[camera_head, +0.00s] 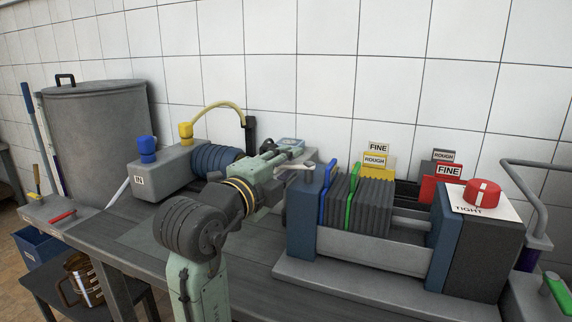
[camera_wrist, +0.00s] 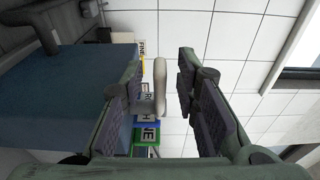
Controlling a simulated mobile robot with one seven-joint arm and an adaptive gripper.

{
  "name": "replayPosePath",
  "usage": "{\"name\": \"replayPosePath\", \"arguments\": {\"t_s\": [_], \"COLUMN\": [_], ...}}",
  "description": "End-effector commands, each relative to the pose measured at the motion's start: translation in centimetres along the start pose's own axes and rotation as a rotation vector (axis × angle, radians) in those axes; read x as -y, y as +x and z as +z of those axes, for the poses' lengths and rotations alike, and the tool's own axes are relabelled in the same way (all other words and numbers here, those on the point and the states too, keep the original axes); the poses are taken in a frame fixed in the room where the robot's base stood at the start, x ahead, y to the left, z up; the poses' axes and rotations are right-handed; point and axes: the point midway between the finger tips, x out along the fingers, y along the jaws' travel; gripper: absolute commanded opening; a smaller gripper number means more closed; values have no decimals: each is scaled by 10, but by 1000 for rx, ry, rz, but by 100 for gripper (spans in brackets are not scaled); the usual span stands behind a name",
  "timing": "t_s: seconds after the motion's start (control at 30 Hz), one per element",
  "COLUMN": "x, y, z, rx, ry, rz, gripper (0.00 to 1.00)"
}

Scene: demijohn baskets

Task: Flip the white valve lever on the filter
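The filter has a blue end block (camera_head: 302,212), a stack of dark grey plates (camera_head: 362,205) with blue and green plates among them, and a steel front rail. The white valve lever (camera_head: 297,165) shows above the left of the blue end block, at the tip of my gripper (camera_head: 283,163). In the wrist view the pale lever (camera_wrist: 160,88) stands between the two fingers of my gripper (camera_wrist: 163,100), closer to the left finger. The fingers are open with a clear gap on the right side. The lever's base is partly hidden by the left finger.
A red knob (camera_head: 482,193) marked TIGHT sits on the filter's right end. FINE and ROUGH signs stand behind the plates. A grey pump box (camera_head: 168,170) with blue and yellow caps stands left of my arm. A large grey vat (camera_head: 97,130) is further left. A tiled wall lies behind.

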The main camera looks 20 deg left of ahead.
Motion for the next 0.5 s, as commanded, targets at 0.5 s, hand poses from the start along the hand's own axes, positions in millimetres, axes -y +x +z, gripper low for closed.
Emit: {"name": "replayPosePath", "arguments": {"t_s": [0.5], "x": [0], "y": [0], "z": [0], "rx": [0], "ry": [0], "rz": [0], "gripper": [0]}}
